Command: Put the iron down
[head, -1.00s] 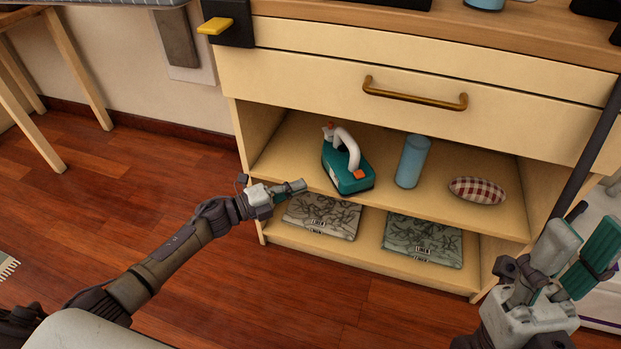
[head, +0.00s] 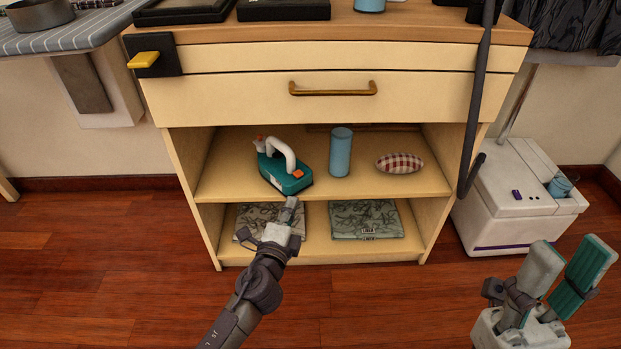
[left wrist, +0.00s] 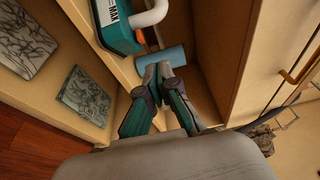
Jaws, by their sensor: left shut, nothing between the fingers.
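The teal iron (head: 284,168) with a white handle and an orange part stands on the cabinet's middle shelf (head: 330,192), left of a blue cylinder. It also shows, partly cut off, at the top of the left wrist view (left wrist: 120,28). My left gripper (head: 291,205) is shut and empty, just in front of the shelf edge and below the iron, apart from it. In the left wrist view its fingertips (left wrist: 164,70) meet, with the blue cylinder behind them. My right gripper (head: 560,280) is open and empty over the floor at the lower right.
The blue cylinder (head: 340,152) and a checked oval cushion (head: 399,163) share the shelf. Two patterned folded packs, one of them here (head: 365,219), lie on the lower shelf. A drawer (head: 330,98) is above. A white box unit (head: 510,190) stands right; wooden floor (head: 100,250) is clear.

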